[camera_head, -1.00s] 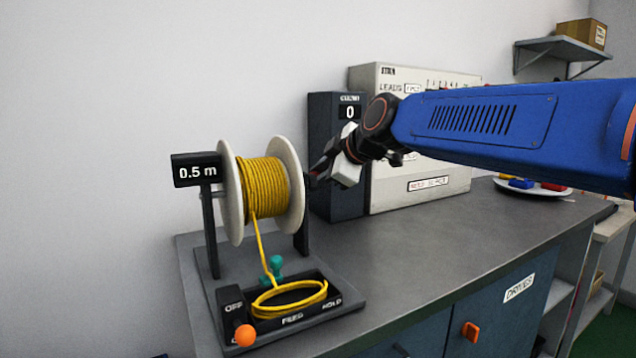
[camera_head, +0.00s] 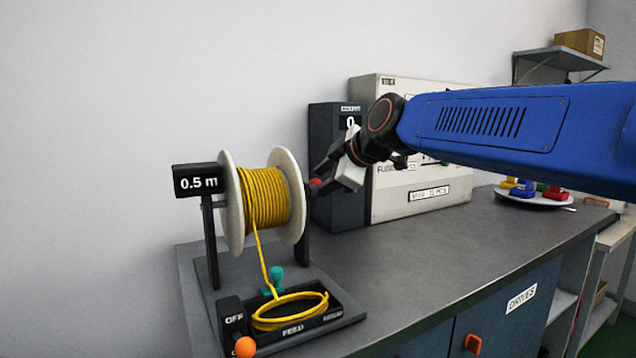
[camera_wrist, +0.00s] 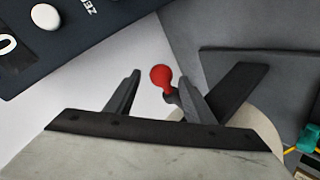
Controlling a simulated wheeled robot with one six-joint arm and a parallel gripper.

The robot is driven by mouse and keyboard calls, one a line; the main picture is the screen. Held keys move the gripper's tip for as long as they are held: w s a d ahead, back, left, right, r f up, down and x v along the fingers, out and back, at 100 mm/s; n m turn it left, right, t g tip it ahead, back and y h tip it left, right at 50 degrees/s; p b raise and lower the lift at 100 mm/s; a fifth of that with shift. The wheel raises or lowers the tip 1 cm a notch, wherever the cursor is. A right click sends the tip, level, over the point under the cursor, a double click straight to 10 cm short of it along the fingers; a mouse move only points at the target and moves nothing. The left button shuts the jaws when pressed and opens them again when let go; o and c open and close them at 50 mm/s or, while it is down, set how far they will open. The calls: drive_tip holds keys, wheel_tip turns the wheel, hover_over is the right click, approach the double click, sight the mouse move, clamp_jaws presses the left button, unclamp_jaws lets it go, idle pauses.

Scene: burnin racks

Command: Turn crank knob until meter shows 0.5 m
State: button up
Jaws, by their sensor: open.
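The meter (camera_head: 197,182) at the left of the spool reads 0.5 m. The spool (camera_head: 286,200) carries yellow cord and stands upright on its grey stand. The red crank knob (camera_head: 316,182) shows at the spool's right side. In the wrist view the red knob (camera_wrist: 160,75) on its short dark crank sits at the open fingertips. My gripper (camera_head: 324,180) is open to the right of the spool, close to the knob. I cannot tell whether either finger touches it.
A dark counter box (camera_head: 334,128) and a light cabinet (camera_head: 425,205) stand behind my gripper.

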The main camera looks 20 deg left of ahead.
drive_tip(key=v, duration=1.6)
drive_tip(key=s+d+f+m+h, duration=0.25)
drive_tip(key=d+f+m, duration=0.25)
drive_tip(key=d+f, duration=0.55)
drive_tip(key=s+d+f+m+h, duration=0.25)
drive_tip(key=d+f+m, duration=0.35)
drive_tip(key=d, duration=0.8)
drive_tip(key=s+d+f+m+h, duration=0.2)
drive_tip(key=s+d+f+m, duration=0.3)
drive_tip(key=s+d+f, duration=0.3)
drive_tip(key=s+d+f+m+g+h, duration=0.1)
drive_tip(key=s+d+f+m, duration=0.5)
drive_tip(key=f, duration=1)
drive_tip(key=s+d+h, duration=0.1)
drive_tip(key=s+d, duration=0.2)
drive_tip(key=d, duration=0.2)
drive_tip(key=shift+f+h, duration=0.35)
drive_tip(key=shift+h, duration=0.05)
drive_tip(key=shift+s, duration=0.1)
drive_tip(key=shift+c, duration=0.2)
